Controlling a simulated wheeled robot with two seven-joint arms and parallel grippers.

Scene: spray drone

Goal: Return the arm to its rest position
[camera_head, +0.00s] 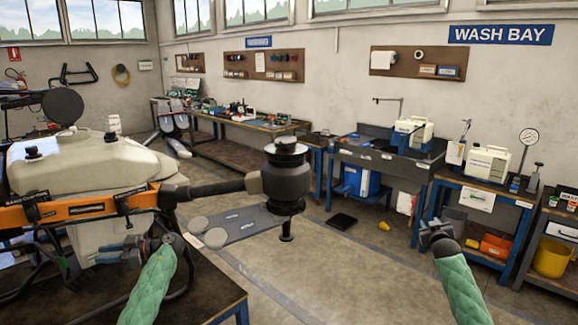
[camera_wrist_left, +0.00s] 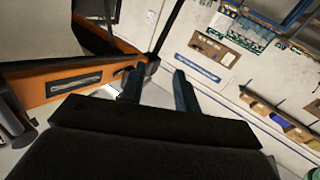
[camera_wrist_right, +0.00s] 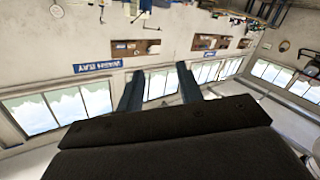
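My left arm has a green sleeve and comes in at the lower left of the head view. Its gripper (camera_head: 108,252) is beside the spray drone's white tank (camera_head: 92,170), just below the orange frame bar (camera_head: 100,207). The left wrist view shows its two fingers (camera_wrist_left: 158,88) apart with nothing held between them; the orange bar (camera_wrist_left: 75,82) is to their left. My right arm, also green-sleeved, comes in at the lower right. Its gripper (camera_head: 430,226) is raised in front of the wash bay. The right wrist view shows its fingers (camera_wrist_right: 160,88) apart and empty, with wall and windows beyond.
The drone's dark rotor motor (camera_head: 286,178) sticks out to the right on its arm over a grey mat (camera_head: 240,222). A dark table (camera_head: 205,285) is under the drone. A blue cart (camera_head: 480,200) stands behind my right gripper. The middle floor (camera_head: 340,275) is mostly clear.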

